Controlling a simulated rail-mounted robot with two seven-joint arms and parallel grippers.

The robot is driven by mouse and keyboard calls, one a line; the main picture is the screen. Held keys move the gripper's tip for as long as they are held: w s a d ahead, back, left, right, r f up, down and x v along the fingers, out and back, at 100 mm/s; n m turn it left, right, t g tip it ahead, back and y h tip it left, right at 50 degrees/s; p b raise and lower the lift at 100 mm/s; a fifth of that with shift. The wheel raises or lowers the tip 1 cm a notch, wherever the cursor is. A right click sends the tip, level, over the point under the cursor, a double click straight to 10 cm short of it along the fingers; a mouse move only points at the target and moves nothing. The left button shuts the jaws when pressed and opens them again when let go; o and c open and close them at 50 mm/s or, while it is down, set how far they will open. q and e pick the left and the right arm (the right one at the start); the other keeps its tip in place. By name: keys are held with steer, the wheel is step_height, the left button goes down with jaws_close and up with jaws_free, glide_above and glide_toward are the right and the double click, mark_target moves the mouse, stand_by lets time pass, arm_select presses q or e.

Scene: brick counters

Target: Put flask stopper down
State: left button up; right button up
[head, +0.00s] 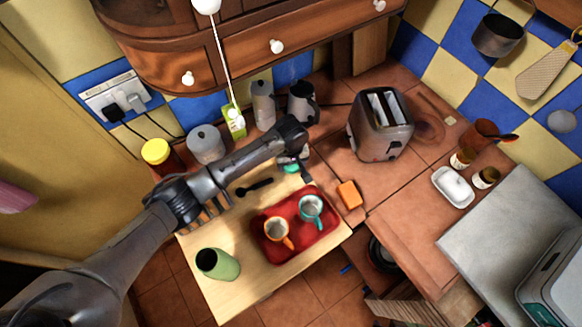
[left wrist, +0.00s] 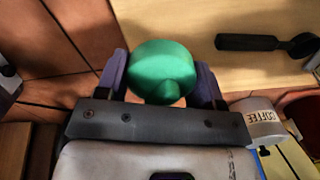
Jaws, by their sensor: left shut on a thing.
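My left gripper (head: 300,168) is shut on the green flask stopper (left wrist: 160,72), which sits between its two purple-grey fingers in the left wrist view. In the head view the flask stopper (head: 289,165) shows only partly beside the gripper, near the back right edge of the pale wooden board (head: 215,285). The gap between stopper and surface is hard to tell. An open green flask (head: 217,264) stands upright at the board's front left. My right gripper is not in view.
A red tray (head: 297,253) with an orange cup (head: 277,231) and a teal cup (head: 311,209) lies on the board. A black scoop (head: 255,187) lies behind it. An orange block (head: 349,195) and a toaster (head: 380,125) are to the right. Canisters line the back.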

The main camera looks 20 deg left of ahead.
mark_target(291, 169)
arm_select(q)
steer(key=shift+f, duration=1.85)
steer(key=shift+f, duration=0.1)
steer(key=o, duration=0.9)
step_height(291, 169, up, 12)
steer(key=shift+r+p, duration=0.15)
steer(key=shift+p, duration=0.45)
